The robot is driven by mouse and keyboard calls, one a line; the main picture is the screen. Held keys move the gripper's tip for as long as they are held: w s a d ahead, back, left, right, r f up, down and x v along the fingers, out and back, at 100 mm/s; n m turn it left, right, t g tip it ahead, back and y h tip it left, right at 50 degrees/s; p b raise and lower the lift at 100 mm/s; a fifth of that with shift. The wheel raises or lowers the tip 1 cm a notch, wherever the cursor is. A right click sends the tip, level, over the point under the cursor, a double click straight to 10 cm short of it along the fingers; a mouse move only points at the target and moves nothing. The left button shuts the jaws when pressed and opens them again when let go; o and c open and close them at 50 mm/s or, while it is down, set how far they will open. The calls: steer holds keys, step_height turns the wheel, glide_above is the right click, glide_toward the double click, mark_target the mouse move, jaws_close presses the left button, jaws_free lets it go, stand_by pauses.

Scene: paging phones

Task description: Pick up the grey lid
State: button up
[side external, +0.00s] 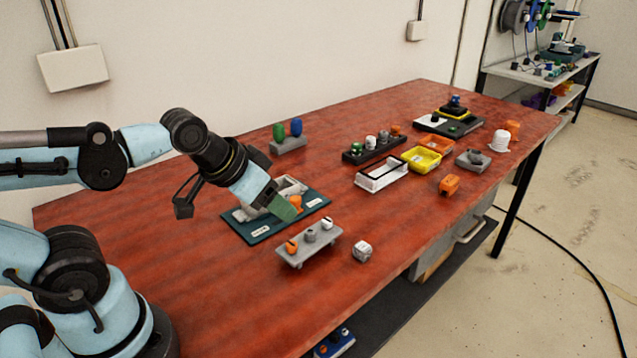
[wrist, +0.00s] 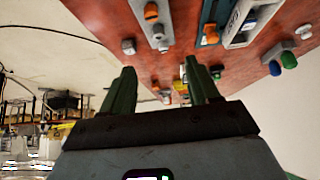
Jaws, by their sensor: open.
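A small grey piece (side external: 310,236), which looks like the grey lid, sits in the middle of a light grey rack (side external: 297,260), between an orange piece (side external: 291,246) and a white one (side external: 327,223). The same grey piece appears in the wrist view (wrist: 158,32) near the top. I cannot tell for sure that it is a lid. My gripper (side external: 287,208) is tilted downward over the dark green mat, behind the rack and apart from it. In the wrist view its two green fingers (wrist: 162,74) stand apart with nothing held between them.
The green mat (side external: 262,234) bears a grey tray and an orange piece close to my fingers. A white cube (side external: 362,251) lies right of the rack. The front left table is clear.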

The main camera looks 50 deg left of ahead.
steer(key=shift+c, duration=0.2)
steer(key=c, duration=0.4)
steer(key=n+g+h, duration=0.3)
steer(key=n+h, duration=1)
steer(key=n, duration=0.9)
glide_toward(327, 220)
steer(key=x, duration=0.8)
steer(key=shift+w+d+f, duration=0.1)
steer(key=shift+w+d, duration=0.05)
steer(key=shift+d, duration=0.2)
